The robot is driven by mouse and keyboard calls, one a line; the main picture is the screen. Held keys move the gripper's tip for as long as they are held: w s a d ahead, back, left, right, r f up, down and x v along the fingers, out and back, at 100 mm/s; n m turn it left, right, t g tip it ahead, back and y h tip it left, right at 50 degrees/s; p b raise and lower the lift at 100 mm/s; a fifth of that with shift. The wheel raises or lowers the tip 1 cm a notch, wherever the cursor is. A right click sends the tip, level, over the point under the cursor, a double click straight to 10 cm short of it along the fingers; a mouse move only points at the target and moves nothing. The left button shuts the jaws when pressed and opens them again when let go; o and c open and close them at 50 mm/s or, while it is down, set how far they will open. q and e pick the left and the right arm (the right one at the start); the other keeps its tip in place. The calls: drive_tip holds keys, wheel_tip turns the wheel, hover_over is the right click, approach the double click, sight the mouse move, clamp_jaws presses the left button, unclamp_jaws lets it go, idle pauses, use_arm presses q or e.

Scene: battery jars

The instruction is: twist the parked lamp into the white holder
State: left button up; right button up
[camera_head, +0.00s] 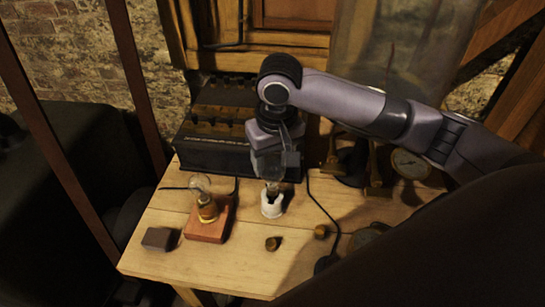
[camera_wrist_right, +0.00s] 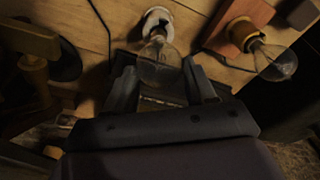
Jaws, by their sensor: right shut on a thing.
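My right gripper (camera_head: 272,158) points down over the wooden table. It is shut on a clear glass lamp (camera_head: 270,178), with its fingers on either side of the bulb in the right wrist view (camera_wrist_right: 160,76). The lamp is upright, its lower end at the mouth of the white holder (camera_head: 271,206). The holder also shows in the right wrist view (camera_wrist_right: 155,17). How deep the lamp's base sits in it is hidden. My left gripper is not in view.
Left of the white holder, another bulb (camera_head: 201,186) stands in a brass socket on a reddish wooden block (camera_head: 207,230). A dark block (camera_head: 160,239) lies near the left edge. A black battery case (camera_head: 213,150) stands behind. Small brass pieces (camera_head: 273,243) lie in front.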

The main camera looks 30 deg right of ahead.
drive_tip(key=shift+f, duration=1.15)
idle(0.9)
drive_tip(key=m, duration=0.4)
drive_tip(key=shift+a+h, duration=0.1)
drive_tip(key=shift+h, duration=0.2)
drive_tip(key=shift+m, duration=1.3)
drive_tip(key=m, duration=0.2)
drive_tip(key=shift+s+f+m+g, duration=0.1)
drive_tip(key=shift+m+g, duration=0.2)
drive_tip(key=shift+m, duration=0.1)
drive_tip(key=shift+m+h, duration=0.4)
drive_tip(key=shift+m, duration=1.3)
drive_tip(key=shift+m, duration=0.5)
drive_tip(key=m+g, duration=0.1)
drive_tip(key=m, duration=0.4)
